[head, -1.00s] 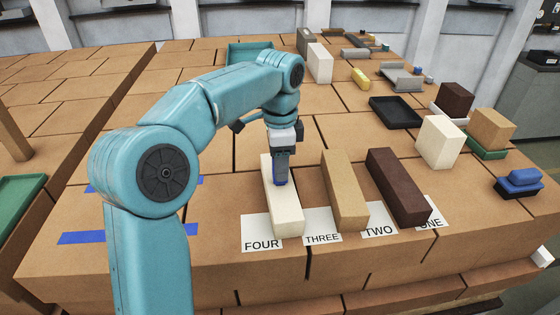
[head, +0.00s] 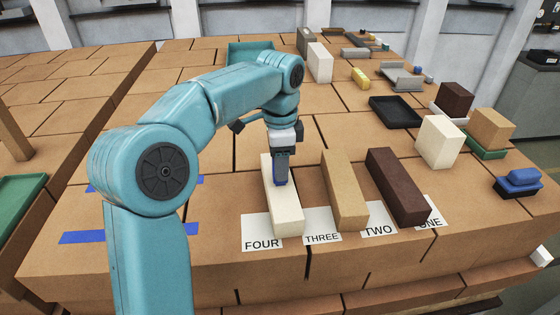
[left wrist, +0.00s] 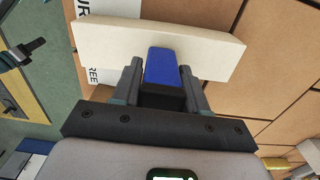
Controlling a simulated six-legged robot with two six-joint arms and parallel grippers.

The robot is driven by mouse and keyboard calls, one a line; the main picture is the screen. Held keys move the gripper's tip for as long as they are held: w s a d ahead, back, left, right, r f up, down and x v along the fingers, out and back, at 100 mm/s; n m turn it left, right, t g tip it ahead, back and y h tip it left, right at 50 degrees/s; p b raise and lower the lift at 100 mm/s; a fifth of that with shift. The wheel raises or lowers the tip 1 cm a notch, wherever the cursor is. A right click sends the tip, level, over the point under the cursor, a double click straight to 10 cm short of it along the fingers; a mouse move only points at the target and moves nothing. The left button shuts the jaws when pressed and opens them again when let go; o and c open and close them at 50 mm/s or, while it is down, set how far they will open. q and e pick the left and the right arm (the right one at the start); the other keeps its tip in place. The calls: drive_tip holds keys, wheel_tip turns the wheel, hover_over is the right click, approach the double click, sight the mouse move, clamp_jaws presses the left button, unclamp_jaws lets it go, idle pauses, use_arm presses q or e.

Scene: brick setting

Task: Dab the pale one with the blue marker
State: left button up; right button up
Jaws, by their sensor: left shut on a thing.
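The pale brick (head: 285,205) lies lengthwise on the table with its near end on the FOUR card (head: 262,236). My left gripper (head: 281,160) points down above it, shut on the blue marker (head: 281,178). In the left wrist view the blue marker (left wrist: 162,66) sits between the fingers (left wrist: 160,92) and overlaps the pale brick (left wrist: 215,52). The marker's lower end is at the brick's top face; I cannot tell whether it touches.
A tan brick (head: 344,190) and a dark brown brick (head: 398,188) lie to the right by cards THREE and TWO/ONE. Farther right are a cream block (head: 440,142), a black tray (head: 394,112) and a blue object (head: 519,181). Blue tape strips (head: 88,237) lie left.

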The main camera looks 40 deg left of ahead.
use_arm(q)
drive_tip(key=shift+r+p, duration=2.65)
drive_tip(key=shift+p, duration=0.1)
drive_tip(key=shift+r+p, duration=0.7)
drive_tip(key=shift+r, duration=0.15)
drive_tip(key=shift+f, duration=0.1)
